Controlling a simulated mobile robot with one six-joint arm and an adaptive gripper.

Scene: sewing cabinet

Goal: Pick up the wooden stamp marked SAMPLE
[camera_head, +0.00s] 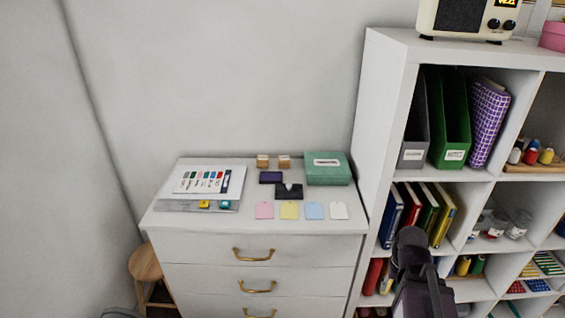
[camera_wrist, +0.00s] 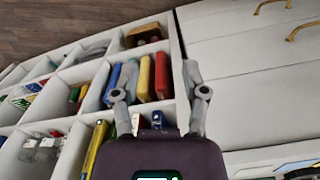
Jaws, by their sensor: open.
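Two small wooden stamps stand side by side at the back of the white cabinet top in the head view, a left one (camera_head: 263,161) and a right one (camera_head: 284,161). Their markings are too small to read, so I cannot tell which says SAMPLE. My gripper (camera_wrist: 160,68) is open and empty in the wrist view, with its two fingers apart over the shelf unit. Neither stamp shows in the wrist view. In the head view my dark arm is at the lower right, in front of the shelves and well away from the stamps.
A dark ink pad (camera_head: 271,178) and a black one (camera_head: 290,192) lie in front of the stamps. A green box (camera_head: 328,170) stands right of them. Coloured tags (camera_head: 289,210) lie along the front, a chart (camera_head: 210,181) at left. The tall shelf unit (camera_head: 385,95) borders the cabinet's right side.

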